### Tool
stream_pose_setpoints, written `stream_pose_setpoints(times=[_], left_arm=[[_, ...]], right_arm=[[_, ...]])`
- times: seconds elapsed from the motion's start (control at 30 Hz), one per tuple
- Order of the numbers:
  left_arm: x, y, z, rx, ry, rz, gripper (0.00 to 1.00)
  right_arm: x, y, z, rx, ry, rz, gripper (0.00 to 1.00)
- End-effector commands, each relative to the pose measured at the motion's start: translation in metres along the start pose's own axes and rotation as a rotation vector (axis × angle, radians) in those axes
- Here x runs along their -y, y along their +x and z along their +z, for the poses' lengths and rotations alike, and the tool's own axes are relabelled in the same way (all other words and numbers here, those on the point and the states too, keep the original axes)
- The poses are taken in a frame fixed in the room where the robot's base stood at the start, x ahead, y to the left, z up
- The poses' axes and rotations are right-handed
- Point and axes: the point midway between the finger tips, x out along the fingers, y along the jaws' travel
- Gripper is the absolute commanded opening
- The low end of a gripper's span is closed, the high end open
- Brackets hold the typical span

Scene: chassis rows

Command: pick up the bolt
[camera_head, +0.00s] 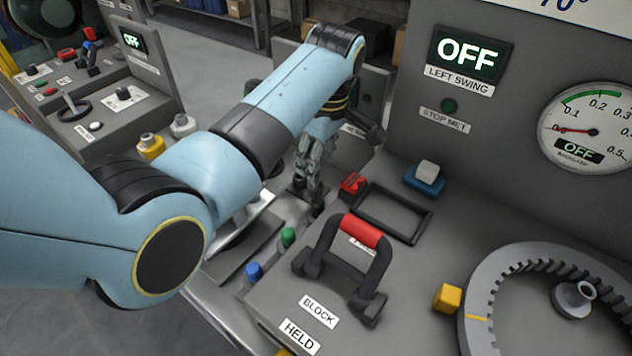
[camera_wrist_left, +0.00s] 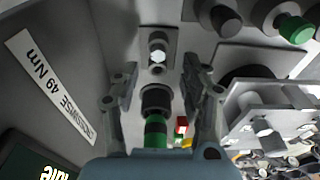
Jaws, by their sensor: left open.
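A small bolt with a bright silver hex head (camera_wrist_left: 157,54) sits on a narrow grey plate, just beyond the fingertips in the left wrist view. In the head view I cannot make it out beside the fingers. My left gripper (camera_head: 308,190) points down over the grey bench. In the wrist view its two fingers (camera_wrist_left: 160,78) are spread apart, and nothing is clamped between them. A black and green cylinder (camera_wrist_left: 155,130) shows between the fingers, nearer the palm; I cannot tell what it belongs to. My right gripper is not in view.
A black U-handle with a red grip (camera_head: 362,232) stands right of the gripper. A red block (camera_head: 352,184), black frame (camera_head: 428,228) and blue-white button (camera_head: 425,179) lie nearby. Green (camera_head: 288,237) and blue (camera_head: 254,271) knobs stand in front. A toothed ring (camera_head: 478,313) is at right.

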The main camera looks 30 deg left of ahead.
Motion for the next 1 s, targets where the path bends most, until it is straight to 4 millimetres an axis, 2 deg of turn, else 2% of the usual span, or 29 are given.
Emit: stream_pose_setpoints(times=[0.3,0.6,0.93,1.0], left_arm=[[-0.003,0.045,-0.002,0.001,0.000,-0.001,0.45],[-0.003,0.051,-0.002,0.000,0.000,0.001,0.45],[-0.003,0.051,-0.002,0.000,0.001,0.001,0.03],[-0.003,0.051,-0.002,0.000,0.001,0.001,0.00]], right_arm=[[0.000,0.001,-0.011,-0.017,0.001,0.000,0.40],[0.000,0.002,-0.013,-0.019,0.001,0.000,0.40],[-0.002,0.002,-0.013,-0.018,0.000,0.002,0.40],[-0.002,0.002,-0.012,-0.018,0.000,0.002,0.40]])
